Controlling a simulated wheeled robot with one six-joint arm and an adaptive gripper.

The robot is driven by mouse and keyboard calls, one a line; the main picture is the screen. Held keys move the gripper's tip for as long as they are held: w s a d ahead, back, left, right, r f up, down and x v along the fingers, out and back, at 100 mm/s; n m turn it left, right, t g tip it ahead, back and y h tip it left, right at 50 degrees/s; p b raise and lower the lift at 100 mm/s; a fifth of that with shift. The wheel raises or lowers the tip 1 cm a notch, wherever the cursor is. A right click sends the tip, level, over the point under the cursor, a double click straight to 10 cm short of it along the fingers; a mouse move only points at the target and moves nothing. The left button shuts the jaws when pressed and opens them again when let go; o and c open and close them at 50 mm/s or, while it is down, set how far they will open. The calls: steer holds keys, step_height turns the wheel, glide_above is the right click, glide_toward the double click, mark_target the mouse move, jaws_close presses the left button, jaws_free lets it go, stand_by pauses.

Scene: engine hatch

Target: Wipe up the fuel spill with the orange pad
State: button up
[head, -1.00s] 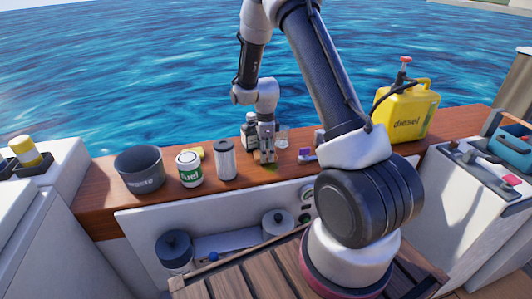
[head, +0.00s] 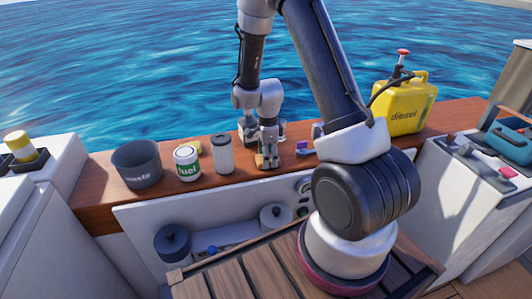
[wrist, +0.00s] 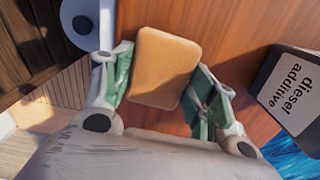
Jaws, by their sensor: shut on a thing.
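The orange pad (wrist: 163,68) is a rounded block between the green-lined fingers of my gripper (wrist: 161,85) in the wrist view. The fingers are shut on its sides. In the head view my gripper (head: 267,158) points down at the wooden counter, near its front edge, with a little of the pad showing at its tips. The pad is at or close to the counter top; I cannot tell whether it touches. No fuel spill shows clearly now; the pad and gripper hide the wood beneath them.
A diesel additive bottle (wrist: 292,92) stands right of the pad in the wrist view. A yellow diesel can (head: 405,105) stands at the right.

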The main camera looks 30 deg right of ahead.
mark_target(270, 169)
steer(key=shift+s+a+r, duration=0.1)
steer(key=shift+s+a, duration=0.1)
steer(key=shift+s, duration=0.65)
steer(key=shift+s+a, duration=0.15)
steer(key=shift+s, duration=0.7)
steer(key=shift+r, duration=0.1)
steer(key=shift+w+r, duration=0.1)
steer(key=shift+r, duration=2.85)
step_height(270, 169, up, 3)
steer(key=shift+d, duration=0.1)
